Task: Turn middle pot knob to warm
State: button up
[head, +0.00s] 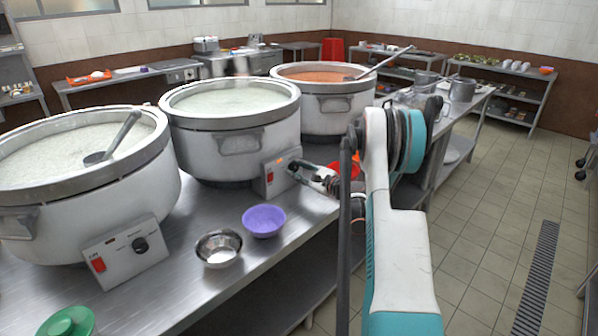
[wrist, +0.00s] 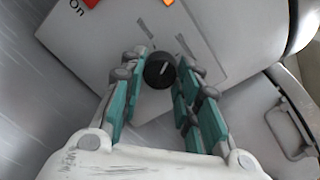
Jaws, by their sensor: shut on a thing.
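The middle pot (head: 240,146) is a large white stockpot of pale congee on the steel table. Its white control box (head: 270,183) has a red switch and an orange light. In the wrist view, the round black knob (wrist: 160,71) with a pale pointer line sits on the control box face (wrist: 110,45). My gripper (head: 300,170) reaches the box from the right; in the wrist view, its teal-lined fingers (wrist: 161,76) are closed around the knob, one on each side. In the head view the gripper hides the knob. I cannot read the warm label.
A left pot (head: 60,215) with a ladle and its own control box stands nearby, and a third pot (head: 335,113) of orange congee stands behind.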

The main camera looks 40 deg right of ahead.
jog(key=n, duration=0.4)
jog(key=shift+n+h, duration=0.3)
jog(key=shift+n, duration=1.7)
jog(key=o, duration=1.1)
jog(key=shift+c, duration=0.2)
jog(key=shift+r, duration=0.1)
jog(key=s+d, duration=0.1)
jog(key=s, duration=1.1)
jog(key=shift+r, duration=0.25)
